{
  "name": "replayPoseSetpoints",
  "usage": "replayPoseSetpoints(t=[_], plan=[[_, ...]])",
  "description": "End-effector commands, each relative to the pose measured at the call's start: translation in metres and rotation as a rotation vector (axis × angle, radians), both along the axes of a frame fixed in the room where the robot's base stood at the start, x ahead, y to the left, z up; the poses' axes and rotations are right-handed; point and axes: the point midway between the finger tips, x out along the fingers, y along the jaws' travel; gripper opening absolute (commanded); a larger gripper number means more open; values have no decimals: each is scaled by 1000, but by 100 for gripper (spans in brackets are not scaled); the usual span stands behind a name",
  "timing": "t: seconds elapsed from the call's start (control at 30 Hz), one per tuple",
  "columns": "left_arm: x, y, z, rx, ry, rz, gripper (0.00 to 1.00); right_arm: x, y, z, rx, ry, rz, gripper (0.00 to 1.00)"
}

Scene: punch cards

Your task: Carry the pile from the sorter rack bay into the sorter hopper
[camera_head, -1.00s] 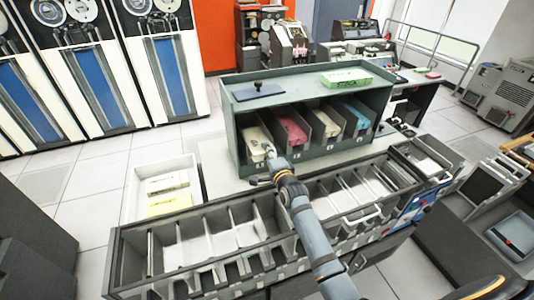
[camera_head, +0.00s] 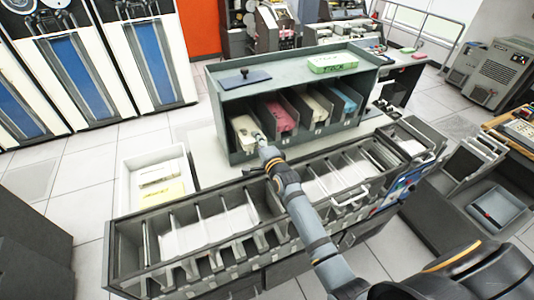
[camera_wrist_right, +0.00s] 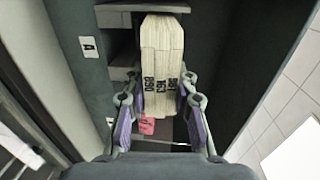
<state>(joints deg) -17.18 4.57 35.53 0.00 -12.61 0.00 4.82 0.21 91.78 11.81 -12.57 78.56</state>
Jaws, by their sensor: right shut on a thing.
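The cream card pile (camera_head: 243,129) stands in the leftmost bay of the grey sorter rack (camera_head: 290,69). My right gripper (camera_head: 260,140) is at the front of that bay. In the right wrist view its two purple-padded fingers (camera_wrist_right: 160,104) lie on either side of the pile (camera_wrist_right: 162,62), shut on it. Printed numbers show on the pile's edge. The long grey sorter (camera_head: 268,206) with its row of pockets stands in front of the rack, under my right arm. I cannot tell for certain which part is the hopper. My left gripper is not in view.
Pink (camera_head: 278,112), cream (camera_head: 311,104) and blue (camera_head: 341,98) piles fill the other bays. A green box (camera_head: 333,64) and a blue pad (camera_head: 246,79) lie on the rack top. A white tray (camera_head: 124,190) is at left. Bay dividers stand close beside the held pile.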

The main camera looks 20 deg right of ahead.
Motion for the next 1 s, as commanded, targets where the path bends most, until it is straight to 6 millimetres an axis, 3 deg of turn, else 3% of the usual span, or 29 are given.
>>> replayPoseSetpoints(t=[0.1, 1.0], plan=[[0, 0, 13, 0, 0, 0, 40, -18, -1, 5, 0, -3, -1, 0], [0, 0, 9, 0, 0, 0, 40, -144, -5, 3, -1, -3, -1, 0]])
